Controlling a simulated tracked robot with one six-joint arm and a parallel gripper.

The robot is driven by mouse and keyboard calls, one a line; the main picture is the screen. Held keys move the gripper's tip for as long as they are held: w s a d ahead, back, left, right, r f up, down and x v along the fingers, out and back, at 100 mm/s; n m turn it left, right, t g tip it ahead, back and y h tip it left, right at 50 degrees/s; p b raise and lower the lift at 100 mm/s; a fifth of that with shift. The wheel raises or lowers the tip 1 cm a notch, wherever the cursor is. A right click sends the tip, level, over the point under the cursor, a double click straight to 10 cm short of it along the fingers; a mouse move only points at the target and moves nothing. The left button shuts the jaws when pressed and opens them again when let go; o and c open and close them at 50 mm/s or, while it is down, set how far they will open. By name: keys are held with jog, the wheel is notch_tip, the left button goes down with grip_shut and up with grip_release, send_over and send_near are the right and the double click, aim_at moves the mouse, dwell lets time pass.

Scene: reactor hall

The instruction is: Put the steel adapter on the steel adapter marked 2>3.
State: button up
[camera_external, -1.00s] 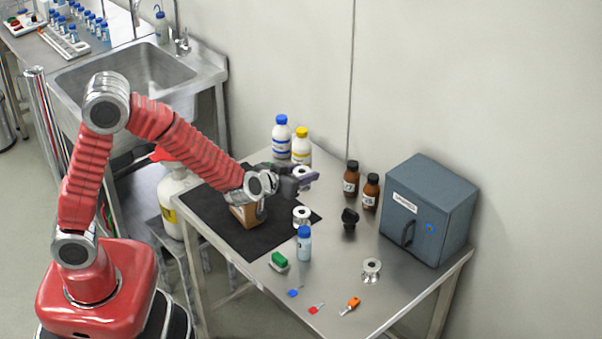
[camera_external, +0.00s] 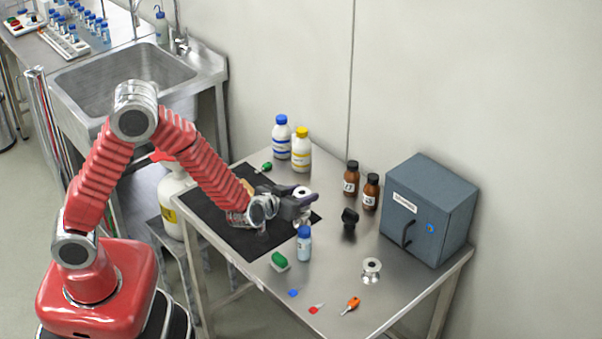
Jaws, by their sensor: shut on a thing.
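My gripper (camera_external: 296,205) is shut on a steel adapter (camera_external: 302,192), whose top ring shows above the jaws. It is over the right corner of the black mat. A second steel adapter stands right below it, mostly hidden by the jaws; I cannot tell whether the two touch. Another steel adapter (camera_external: 371,269) stands apart on the bare table at the right. The marking 2>3 is not readable on any adapter.
A blue-capped bottle (camera_external: 304,244) stands close in front of my gripper. A black knob-like part (camera_external: 349,218), brown bottles (camera_external: 351,178) and a grey cabinet (camera_external: 428,210) are to the right. White bottles (camera_external: 301,151) stand behind. My arm hides much of the black mat (camera_external: 203,215).

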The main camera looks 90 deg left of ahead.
jog(key=shift+f, duration=0.85)
jog(key=o, duration=1.2)
jog(key=shift+f, duration=0.15)
jog(key=shift+s+d+r, duration=0.1)
jog(key=shift+d+r, duration=0.1)
jog(key=v, duration=1.1)
jog(key=shift+s+d, duration=0.15)
jog(key=shift+s, duration=0.05)
jog(key=shift+r, duration=0.1)
